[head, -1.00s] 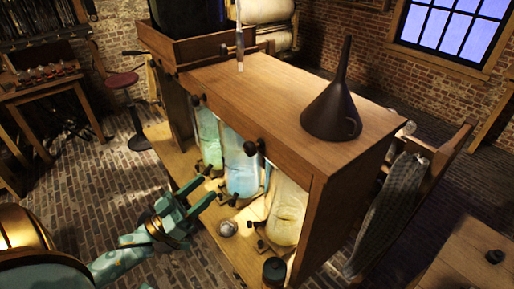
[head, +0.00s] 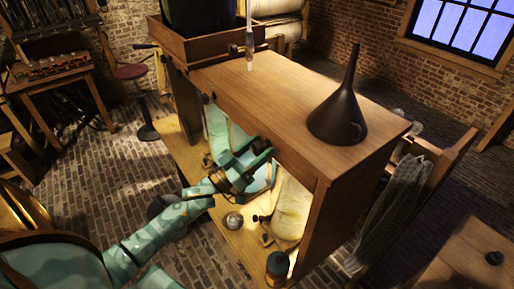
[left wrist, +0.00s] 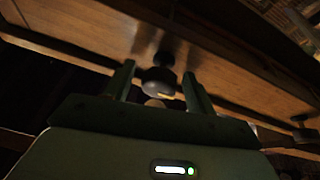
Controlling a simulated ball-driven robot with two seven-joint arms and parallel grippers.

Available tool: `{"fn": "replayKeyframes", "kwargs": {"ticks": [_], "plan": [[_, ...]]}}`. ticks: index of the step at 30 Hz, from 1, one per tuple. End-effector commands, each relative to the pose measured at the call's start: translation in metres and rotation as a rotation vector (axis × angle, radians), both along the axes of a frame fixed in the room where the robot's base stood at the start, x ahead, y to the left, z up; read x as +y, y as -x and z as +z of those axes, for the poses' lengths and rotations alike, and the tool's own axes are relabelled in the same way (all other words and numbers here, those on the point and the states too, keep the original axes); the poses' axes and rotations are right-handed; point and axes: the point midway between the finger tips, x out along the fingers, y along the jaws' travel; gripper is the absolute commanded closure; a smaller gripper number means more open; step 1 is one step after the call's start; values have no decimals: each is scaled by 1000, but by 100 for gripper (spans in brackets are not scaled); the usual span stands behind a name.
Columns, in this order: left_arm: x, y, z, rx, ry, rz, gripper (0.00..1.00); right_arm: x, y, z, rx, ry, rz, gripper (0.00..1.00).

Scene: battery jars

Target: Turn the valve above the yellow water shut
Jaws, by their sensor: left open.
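The jar of yellow water (head: 291,208) stands at the right end of the row under the wooden top, pale and lit. My left gripper (head: 262,163) is raised at the front edge of the top, left of the yellow jar, and partly covers the blue jar. In the left wrist view a dark round valve knob (left wrist: 158,81) sits between the two spread fingers. The fingers are open around it; I cannot tell whether they touch it. The head view does not show clearly which jar this knob serves. My right gripper is not in view.
A dark funnel (head: 338,118) stands on the wooden top (head: 275,95). A green jar (head: 217,130) is to the left. A small dark bottle (head: 277,268) and a round glass item (head: 233,221) stand low in front. Another knob (left wrist: 303,135) shows right in the wrist view.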

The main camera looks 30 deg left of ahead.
Motion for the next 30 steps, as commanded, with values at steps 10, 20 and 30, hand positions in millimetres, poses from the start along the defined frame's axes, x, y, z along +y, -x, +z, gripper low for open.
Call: {"fn": "replayKeyframes", "kwargs": {"ticks": [10, 20, 30], "plan": [[0, 0, 0, 0, 0, 0, 89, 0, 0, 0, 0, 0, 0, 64], [0, 0, -1, -19, -47, 0, 89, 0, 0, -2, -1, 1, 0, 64], [1, 0, -1, -110, -269, 0, 89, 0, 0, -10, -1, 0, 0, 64]]}}
